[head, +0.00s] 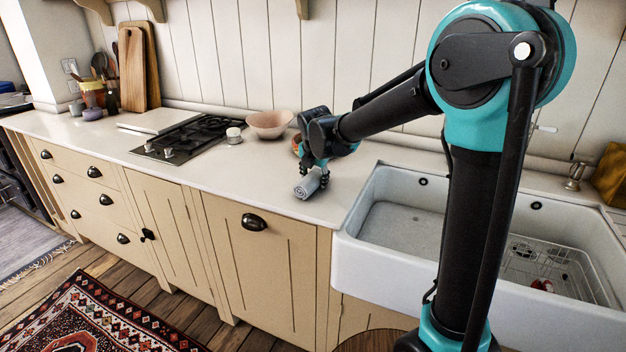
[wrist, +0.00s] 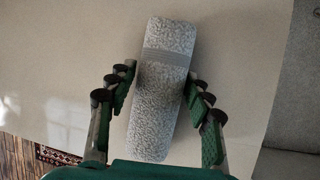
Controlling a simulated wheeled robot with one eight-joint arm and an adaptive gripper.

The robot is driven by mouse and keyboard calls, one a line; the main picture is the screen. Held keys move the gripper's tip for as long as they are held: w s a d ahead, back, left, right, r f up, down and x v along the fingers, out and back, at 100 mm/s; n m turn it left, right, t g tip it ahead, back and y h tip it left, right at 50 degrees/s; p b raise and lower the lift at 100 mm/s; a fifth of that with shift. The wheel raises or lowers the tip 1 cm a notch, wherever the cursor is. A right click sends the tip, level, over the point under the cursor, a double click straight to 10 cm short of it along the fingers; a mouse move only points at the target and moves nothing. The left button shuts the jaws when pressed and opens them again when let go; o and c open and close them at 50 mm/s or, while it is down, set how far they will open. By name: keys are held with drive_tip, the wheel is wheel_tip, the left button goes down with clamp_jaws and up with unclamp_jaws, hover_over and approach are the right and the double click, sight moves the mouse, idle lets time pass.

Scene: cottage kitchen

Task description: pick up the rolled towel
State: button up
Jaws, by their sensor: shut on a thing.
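The rolled towel (head: 306,187) is pale grey and lies on the white countertop near its front edge, left of the sink. In the wrist view the towel (wrist: 165,85) shows a fuzzy surface with a smooth grey band across it. My gripper (head: 313,172) is over the towel from above, with a finger on each side. In the wrist view my gripper (wrist: 160,92) is shut on the towel across its width. The towel appears to rest on or just above the counter; I cannot tell which.
A white sink (head: 395,215) with a wire rack (head: 560,275) is to the right. A pink bowl (head: 269,124), a small white jar (head: 234,135) and a black gas hob (head: 185,137) stand to the left. The counter (head: 240,170) left of the towel is clear.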

sight(314, 172)
wheel_tip(314, 172, up, 20)
drive_tip(key=shift+r, duration=0.25)
drive_tip(key=shift+s, duration=0.1)
idle(0.4)
